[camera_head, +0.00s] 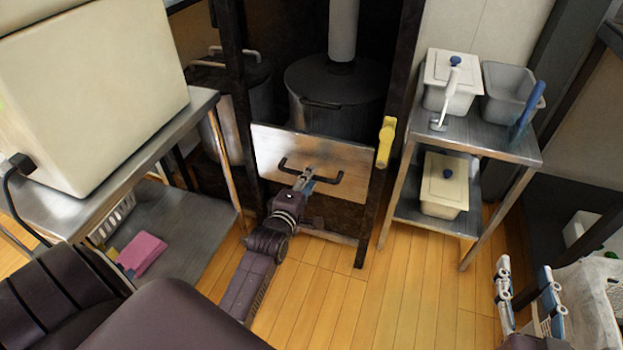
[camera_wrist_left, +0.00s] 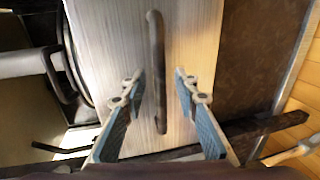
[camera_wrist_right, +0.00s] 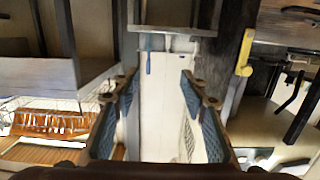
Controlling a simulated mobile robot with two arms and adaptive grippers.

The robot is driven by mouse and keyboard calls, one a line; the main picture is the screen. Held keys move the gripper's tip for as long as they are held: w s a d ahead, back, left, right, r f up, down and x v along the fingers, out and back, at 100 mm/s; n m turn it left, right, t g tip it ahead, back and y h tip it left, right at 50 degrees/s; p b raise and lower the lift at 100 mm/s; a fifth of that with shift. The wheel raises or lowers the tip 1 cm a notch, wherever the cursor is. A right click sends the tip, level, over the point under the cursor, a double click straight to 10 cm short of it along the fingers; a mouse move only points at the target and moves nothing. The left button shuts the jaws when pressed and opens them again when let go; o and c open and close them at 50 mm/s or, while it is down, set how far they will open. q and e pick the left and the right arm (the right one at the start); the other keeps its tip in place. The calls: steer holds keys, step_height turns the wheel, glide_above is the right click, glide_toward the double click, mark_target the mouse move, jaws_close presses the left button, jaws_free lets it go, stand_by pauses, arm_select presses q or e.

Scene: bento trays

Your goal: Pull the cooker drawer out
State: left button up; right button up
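The cooker drawer (camera_head: 333,165) has a pale, wood-like front at the bottom of the dark cooker frame and appears closed. Its dark bar handle (camera_head: 340,178) runs across the front. My left gripper (camera_head: 305,178) is at the handle.
Large pots (camera_head: 335,100) stand above the drawer. A yellow handle (camera_head: 386,142) is on the cooker's right post. A metal shelf with lidded tubs (camera_head: 442,195) stands right, a steel table (camera_head: 150,140) left. The wooden floor (camera_head: 345,290) in front of the drawer is partly clear.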

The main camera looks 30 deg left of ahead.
arm_select(q)
steer(key=shift+x, duration=0.95)
arm_select(e)
steer(key=shift+w+a+r+t+y, duration=0.15)
steer(key=shift+r+t, duration=0.25)
steer(key=shift+r, duration=0.5)
steer(key=shift+a+r+t+y, duration=0.15)
steer(key=shift+r+t+y, duration=0.2)
steer(key=shift+r, duration=0.5)
arm_select(q)
steer(key=shift+c, duration=0.6)
jaws_close()
